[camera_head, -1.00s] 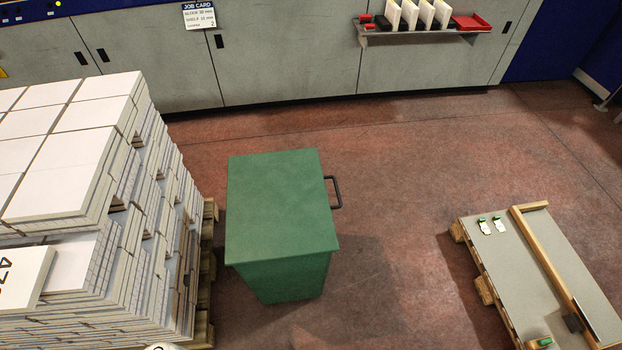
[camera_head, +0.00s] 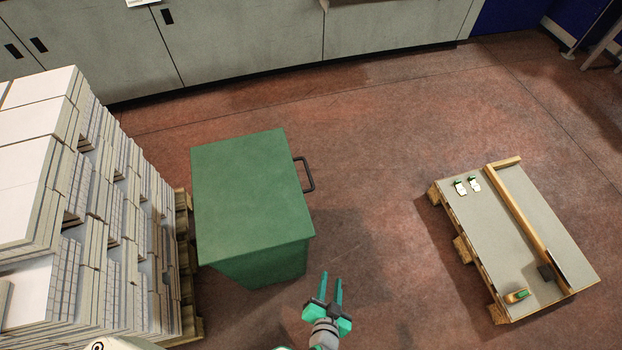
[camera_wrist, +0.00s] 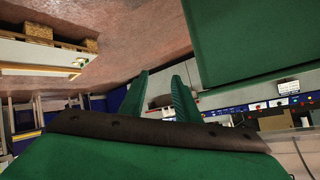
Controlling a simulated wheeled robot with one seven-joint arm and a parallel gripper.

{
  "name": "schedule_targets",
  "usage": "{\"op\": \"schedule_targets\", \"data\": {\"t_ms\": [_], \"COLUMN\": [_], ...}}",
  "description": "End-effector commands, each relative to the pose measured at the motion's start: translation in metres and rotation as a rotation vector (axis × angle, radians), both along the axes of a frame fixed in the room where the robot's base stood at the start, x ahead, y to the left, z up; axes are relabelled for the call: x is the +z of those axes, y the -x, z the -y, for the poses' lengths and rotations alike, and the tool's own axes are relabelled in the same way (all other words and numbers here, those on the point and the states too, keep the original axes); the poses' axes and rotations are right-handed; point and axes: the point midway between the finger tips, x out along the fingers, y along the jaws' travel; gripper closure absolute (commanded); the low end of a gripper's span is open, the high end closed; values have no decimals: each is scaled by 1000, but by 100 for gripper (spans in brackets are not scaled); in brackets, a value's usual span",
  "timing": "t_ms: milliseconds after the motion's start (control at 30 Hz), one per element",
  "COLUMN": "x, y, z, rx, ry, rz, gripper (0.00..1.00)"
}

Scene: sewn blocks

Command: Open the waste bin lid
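The green waste bin (camera_head: 258,268) stands on the floor left of centre in the head view. Its flat green lid (camera_head: 250,195) is closed. A dark bar handle (camera_head: 306,174) sticks out from the lid's right edge. My gripper (camera_head: 331,277) is near the bin's front right corner, apart from the bin, with its two teal fingers spread and nothing between them. In the wrist view my gripper (camera_wrist: 160,92) also shows open and empty. A green surface of the bin (camera_wrist: 250,40) fills the upper right there; the handle does not show clearly.
A tall stack of white sewn blocks (camera_head: 110,225) on a pallet stands close to the bin's left side. A low pallet with a grey board (camera_head: 490,230) lies at the right. Grey cabinets (camera_head: 250,45) line the back. The reddish floor between bin and right pallet is clear.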

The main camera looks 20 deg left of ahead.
Motion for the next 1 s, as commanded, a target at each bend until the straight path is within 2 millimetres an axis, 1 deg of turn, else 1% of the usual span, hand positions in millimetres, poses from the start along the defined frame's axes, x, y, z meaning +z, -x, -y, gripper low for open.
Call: {"op": "schedule_targets", "data": {"t_ms": [33,100,167,200,300,367,400,467,533,600,700,800,900,1000], "x": [-11,-24,-33,-36,-39,-37,-34,-28,-18,-6,14,31,43,47], "y": [-20,-43,-63,-77,-110,-129,-141,-159,-180,-200,-224,-241,-250,-255], "z": [-4,-13,-20,-25,-37,-45,-49,-56,-64,-70,-77,-82,-84,-87], "rx": [12,37,62,82,136,171,195,235,282,331,400,454,489,506], "ry": [-40,-103,-157,-192,-277,-324,-356,-401,-453,-501,-561,-606,-633,-645], "rz": [-14,-39,-56,-64,-77,-79,-78,-74,-66,-52,-29,-7,7,13], "gripper": [70,70,70,70,70,70,70,70,70,70,70,70,70,70]}}
